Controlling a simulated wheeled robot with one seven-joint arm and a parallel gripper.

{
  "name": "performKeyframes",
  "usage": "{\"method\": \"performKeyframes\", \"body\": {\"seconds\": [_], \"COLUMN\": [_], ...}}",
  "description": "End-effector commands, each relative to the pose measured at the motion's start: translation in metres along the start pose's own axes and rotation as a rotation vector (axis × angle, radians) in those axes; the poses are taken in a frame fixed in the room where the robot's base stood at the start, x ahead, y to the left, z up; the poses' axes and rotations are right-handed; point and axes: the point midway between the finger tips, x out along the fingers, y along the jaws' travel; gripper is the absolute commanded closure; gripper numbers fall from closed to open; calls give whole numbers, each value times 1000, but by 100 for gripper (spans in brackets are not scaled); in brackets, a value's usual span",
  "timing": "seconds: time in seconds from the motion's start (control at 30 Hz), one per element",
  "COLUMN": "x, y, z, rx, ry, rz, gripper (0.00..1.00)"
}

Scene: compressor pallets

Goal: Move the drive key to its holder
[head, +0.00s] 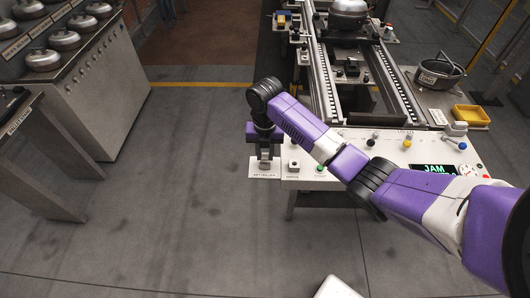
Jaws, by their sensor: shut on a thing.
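My gripper (265,148) points down at the left end of the white control panel (340,180). It is shut on a small dark thing, which I take to be the drive key; the key is mostly hidden by the fingers and wrist. Directly below is the holder (263,169), a small pale block with a printed label at the panel's left edge. The gripper's tips are at or just above the holder; I cannot tell whether the key touches it or sits in it.
The panel carries several knobs and a display reading JAM (434,169). A conveyor (345,85) with a metal compressor (348,14) runs behind. A rack of compressors (75,65) stands left. The floor between is clear.

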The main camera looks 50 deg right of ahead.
Motion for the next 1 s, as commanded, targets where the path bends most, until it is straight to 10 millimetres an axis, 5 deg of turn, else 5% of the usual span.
{"method": "performKeyframes", "body": {"seconds": [0.33, 0.37, 0.5, 0.83, 1.0], "x": [9, 8, 8, 6, -14], "y": [0, 0, 0, 0, 1], "z": [0, 0, 0, 0, 1], "rx": [0, 0, 0, 0, -1], "ry": [0, 0, 0, 0, -3], "rz": [0, 0, 0, 1, 3], "gripper": [100, 72, 48, 48, 48]}}
